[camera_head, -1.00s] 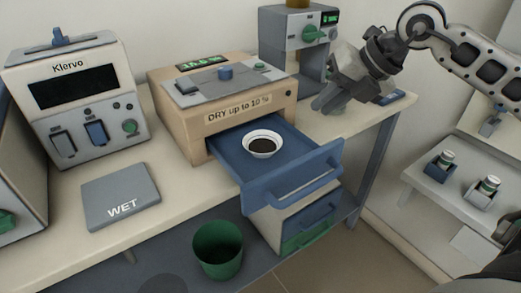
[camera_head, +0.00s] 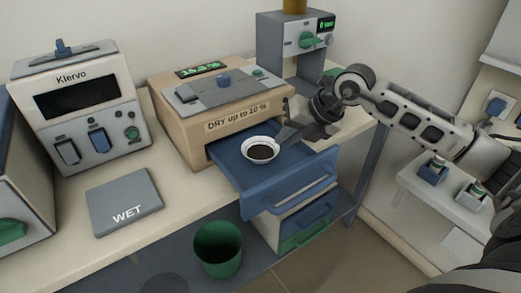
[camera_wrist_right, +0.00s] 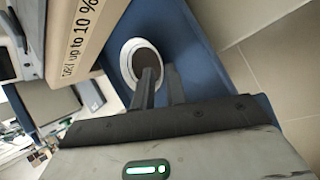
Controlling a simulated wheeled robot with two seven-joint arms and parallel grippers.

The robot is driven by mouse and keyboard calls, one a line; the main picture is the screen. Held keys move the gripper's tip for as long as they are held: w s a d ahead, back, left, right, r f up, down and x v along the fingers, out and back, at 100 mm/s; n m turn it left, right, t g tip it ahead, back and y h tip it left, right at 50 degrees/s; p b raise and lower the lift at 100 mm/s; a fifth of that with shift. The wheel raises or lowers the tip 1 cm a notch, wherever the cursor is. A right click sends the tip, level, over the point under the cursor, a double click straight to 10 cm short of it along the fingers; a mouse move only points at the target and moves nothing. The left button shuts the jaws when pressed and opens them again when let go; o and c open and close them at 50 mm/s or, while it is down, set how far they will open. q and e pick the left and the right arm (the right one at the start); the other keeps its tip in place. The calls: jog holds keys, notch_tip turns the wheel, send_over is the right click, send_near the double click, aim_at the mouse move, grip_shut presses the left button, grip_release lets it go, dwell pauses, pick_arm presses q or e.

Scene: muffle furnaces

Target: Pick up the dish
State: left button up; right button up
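The dish (camera_head: 261,160) is a small white bowl with dark contents. It stands upright in the pulled-out blue drawer (camera_head: 290,165) of the beige dryer marked "DRY up to 10 %". My right gripper (camera_head: 283,137) is just right of the dish in the head view, its fingers reaching toward the rim. In the right wrist view, the fingers of the gripper (camera_wrist_right: 161,72) are parted, with one overlapping the dish (camera_wrist_right: 126,64) and the other beside its rim. I cannot tell whether they touch it. My left gripper is not in view.
The beige dryer (camera_head: 235,128) stands directly behind the drawer. A grey machine (camera_head: 275,60) is at the back right, the Klervo device (camera_head: 75,100) at the left. A grey WET plate (camera_head: 125,198) lies on the bench. A green bin (camera_head: 218,250) stands below.

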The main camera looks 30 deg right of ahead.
aim_at(260, 152)
jog(key=shift+x, duration=1.5)
jog(key=shift+w, duration=0.1)
grip_shut()
jog(key=shift+r, duration=0.1)
